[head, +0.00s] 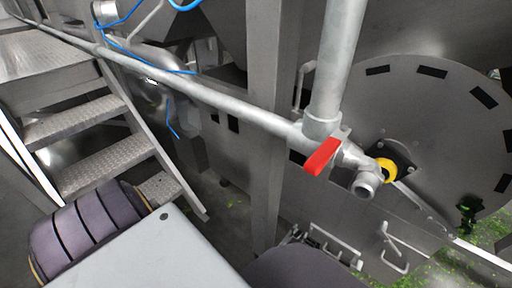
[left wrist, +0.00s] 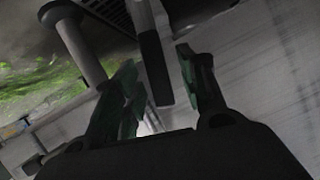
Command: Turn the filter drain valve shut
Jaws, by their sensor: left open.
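The red valve handle (head: 322,156) sits on a grey metal fitting, just below where an upright pipe (head: 338,60) meets a long sloping pipe (head: 200,90). It slants down to the left, and a short open outlet (head: 367,185) is beside it. My left gripper (left wrist: 156,60) is open in the left wrist view, its dark fingers apart. A dark grey bar (left wrist: 152,65) shows between the fingers; I cannot tell whether it touches them. No red handle shows there. I cannot make out either gripper in the head view.
Metal steps (head: 85,120) stand at the left. A large grey disc (head: 435,115) with dark slots is behind the valve at the right. A steel post (head: 268,130) stands left of the handle. Green scraps (head: 450,270) lie at the lower right.

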